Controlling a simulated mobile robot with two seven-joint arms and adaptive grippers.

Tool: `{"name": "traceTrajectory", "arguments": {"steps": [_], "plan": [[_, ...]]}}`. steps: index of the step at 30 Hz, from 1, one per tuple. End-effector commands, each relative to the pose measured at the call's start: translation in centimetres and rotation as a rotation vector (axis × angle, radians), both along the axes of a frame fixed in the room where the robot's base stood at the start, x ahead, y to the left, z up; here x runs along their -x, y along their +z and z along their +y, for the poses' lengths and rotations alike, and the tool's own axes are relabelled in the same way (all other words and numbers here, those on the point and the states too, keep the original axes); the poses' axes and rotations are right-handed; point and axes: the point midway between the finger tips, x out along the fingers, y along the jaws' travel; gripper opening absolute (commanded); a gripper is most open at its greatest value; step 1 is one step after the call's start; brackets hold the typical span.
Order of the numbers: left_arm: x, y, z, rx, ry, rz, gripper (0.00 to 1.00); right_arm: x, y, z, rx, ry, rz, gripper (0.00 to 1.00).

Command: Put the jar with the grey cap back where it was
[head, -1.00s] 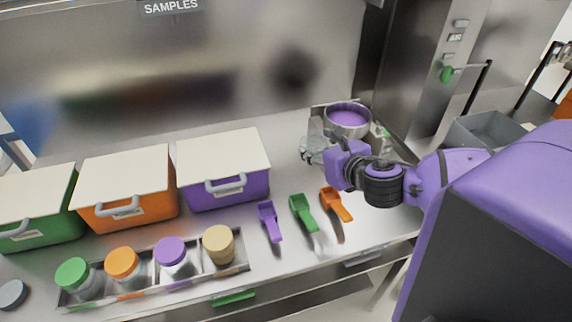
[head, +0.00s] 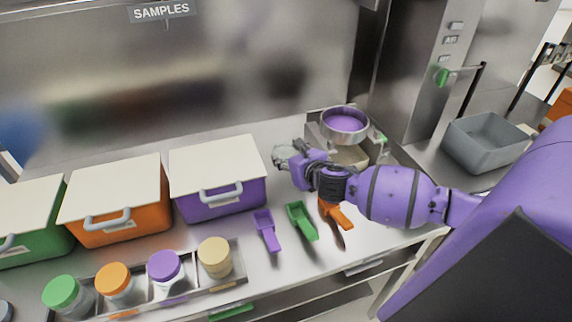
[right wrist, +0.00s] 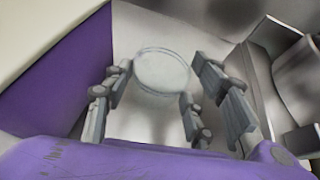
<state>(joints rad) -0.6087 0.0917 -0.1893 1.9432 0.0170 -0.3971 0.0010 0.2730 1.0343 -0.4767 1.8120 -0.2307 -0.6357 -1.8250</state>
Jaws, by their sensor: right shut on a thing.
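My right gripper (head: 290,160) is shut on a pale, see-through jar (head: 283,153) and holds it just right of the purple bin, in front of the steel back wall. In the right wrist view the jar's round end (right wrist: 162,70) shows between the fingers. I cannot tell whether a cap is on this jar. A grey round cap (head: 5,311) is cut off by the left edge of the head view; whether a jar is under it does not show. My left gripper is not in view.
A steel rack (head: 239,262) holds jars with green, orange, purple and tan caps. Behind stand green, orange (head: 118,205) and purple (head: 220,180) lidded bins. Purple, green (head: 302,220) and orange scoops lie on the counter. A pan with purple contents (head: 345,122) stands back right.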

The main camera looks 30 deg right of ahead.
Motion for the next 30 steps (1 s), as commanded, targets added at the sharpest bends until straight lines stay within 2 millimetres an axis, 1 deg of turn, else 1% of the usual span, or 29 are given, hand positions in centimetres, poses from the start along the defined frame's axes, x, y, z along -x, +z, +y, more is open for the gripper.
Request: {"name": "traceTrajectory", "arguments": {"steps": [4, 9, 10, 17, 22, 23, 24, 27, 30], "plan": [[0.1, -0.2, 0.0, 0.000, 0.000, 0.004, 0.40, -0.8, -0.7, 0.2, -0.001, 0.002, -0.003, 0.09], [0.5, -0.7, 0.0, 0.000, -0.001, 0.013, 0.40, -0.6, -3.4, 0.2, -0.002, 0.000, 0.001, 0.09], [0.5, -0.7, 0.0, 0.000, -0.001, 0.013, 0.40, -0.6, -3.7, 0.2, -0.002, 0.000, 0.000, 0.09], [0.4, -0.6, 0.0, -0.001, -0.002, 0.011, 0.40, -0.7, -3.5, 0.2, 0.001, 0.001, -0.004, 0.09], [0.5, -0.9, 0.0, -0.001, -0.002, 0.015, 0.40, -0.7, -4.0, 0.2, 0.002, 0.002, -0.003, 0.09], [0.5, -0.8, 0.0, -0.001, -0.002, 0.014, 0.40, -0.6, -4.1, 0.2, 0.002, 0.002, -0.002, 0.54], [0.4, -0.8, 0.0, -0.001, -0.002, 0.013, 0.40, -0.6, -4.0, 0.2, 0.001, 0.001, -0.002, 0.59], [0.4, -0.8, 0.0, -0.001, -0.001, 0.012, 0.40, -0.6, -4.0, 0.2, 0.001, 0.001, -0.002, 0.71], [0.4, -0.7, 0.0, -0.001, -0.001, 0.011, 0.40, -0.6, -4.0, 0.2, 0.001, 0.001, -0.002, 0.71]]}}
